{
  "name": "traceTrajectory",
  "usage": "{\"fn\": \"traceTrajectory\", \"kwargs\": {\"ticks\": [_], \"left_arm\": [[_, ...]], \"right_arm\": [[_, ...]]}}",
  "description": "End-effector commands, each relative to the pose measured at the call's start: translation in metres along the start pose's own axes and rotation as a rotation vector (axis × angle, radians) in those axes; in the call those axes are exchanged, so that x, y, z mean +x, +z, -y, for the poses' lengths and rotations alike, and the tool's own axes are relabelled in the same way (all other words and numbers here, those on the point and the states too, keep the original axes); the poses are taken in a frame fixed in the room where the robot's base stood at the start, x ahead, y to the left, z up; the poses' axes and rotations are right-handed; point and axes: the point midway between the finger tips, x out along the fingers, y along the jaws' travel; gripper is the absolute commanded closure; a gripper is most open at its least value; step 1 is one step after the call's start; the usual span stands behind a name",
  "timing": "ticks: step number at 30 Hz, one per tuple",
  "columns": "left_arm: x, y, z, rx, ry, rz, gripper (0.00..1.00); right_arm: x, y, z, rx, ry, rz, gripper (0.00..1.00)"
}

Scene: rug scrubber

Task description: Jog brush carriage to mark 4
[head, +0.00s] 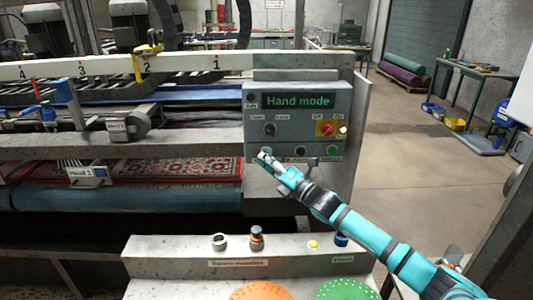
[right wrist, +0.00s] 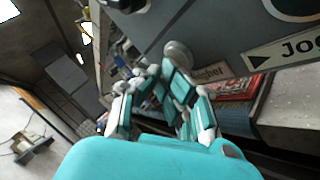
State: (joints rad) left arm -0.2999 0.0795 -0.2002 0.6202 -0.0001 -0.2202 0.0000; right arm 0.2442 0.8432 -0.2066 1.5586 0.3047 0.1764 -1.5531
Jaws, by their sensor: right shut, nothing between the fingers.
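The control panel (head: 297,118) has a lit screen (head: 300,101) reading "Hand mode". Several knobs and buttons sit below it. My right gripper (head: 266,159) is shut and empty at the panel's lower left, by a pale round button. In the right wrist view its fingers (right wrist: 168,78) are close to a grey round knob (right wrist: 178,52); I cannot tell whether they touch. A label beginning "Jo" with a left-pointing arrow (right wrist: 285,53) is partly cut off. The white rail (head: 110,67) carries marks 4, 3, 2, 1 from left to right. A yellow pointer (head: 138,62) stands near mark 2. My left gripper is not in view.
A patterned red rug (head: 190,168) lies in the machine below the rail. Open floor (head: 410,150) lies right of the panel. A workbench (head: 478,72) stands at the far right.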

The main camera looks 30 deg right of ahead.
Motion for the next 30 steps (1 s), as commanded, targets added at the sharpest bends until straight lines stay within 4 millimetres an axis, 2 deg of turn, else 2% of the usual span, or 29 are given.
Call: {"fn": "traceTrajectory", "kwargs": {"ticks": [30], "left_arm": [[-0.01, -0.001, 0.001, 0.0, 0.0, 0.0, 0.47]], "right_arm": [[-0.014, -0.011, -0.01, 0.001, 0.0, -0.001, 1.0]]}}
